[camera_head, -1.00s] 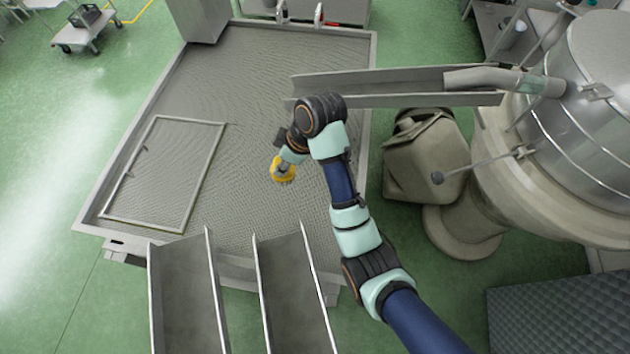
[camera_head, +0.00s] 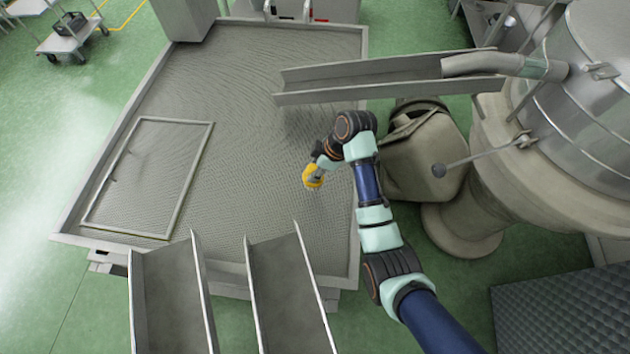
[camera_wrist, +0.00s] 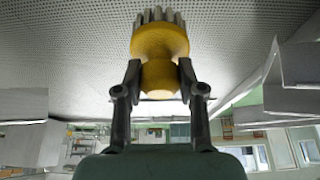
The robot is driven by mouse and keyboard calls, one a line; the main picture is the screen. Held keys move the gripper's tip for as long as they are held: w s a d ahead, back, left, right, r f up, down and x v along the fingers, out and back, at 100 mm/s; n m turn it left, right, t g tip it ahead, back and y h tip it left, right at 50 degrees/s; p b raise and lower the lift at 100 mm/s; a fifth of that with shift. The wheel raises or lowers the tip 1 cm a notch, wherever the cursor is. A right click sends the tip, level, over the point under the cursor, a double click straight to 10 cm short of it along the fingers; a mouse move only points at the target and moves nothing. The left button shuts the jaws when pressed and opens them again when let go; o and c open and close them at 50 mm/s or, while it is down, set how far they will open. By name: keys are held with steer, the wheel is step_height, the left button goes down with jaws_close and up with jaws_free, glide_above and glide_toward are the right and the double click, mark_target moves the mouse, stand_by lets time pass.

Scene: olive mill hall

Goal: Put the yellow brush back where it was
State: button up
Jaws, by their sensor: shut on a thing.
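The yellow brush (camera_head: 312,176) is in my gripper (camera_head: 318,165), above the right part of the large mesh-floored tray (camera_head: 240,90). In the wrist view the yellow brush (camera_wrist: 160,45) has a rounded yellow body with pale bristles at its far end. The bristles point away from the gripper, toward the mesh surface. I cannot tell how far the bristles are from the mesh.
A metal chute (camera_head: 380,75) crosses the tray's right edge. Two chutes (camera_head: 170,300) stand at its front. A rectangular frame (camera_head: 150,175) lies on the left mesh. A beige container (camera_head: 430,155) and a large machine (camera_head: 570,130) are at the right. The middle mesh is clear.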

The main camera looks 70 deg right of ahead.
steer(key=shift+f, duration=3.2)
steer(key=shift+f, duration=0.1)
steer(key=o, duration=1)
steer(key=v, duration=1.2)
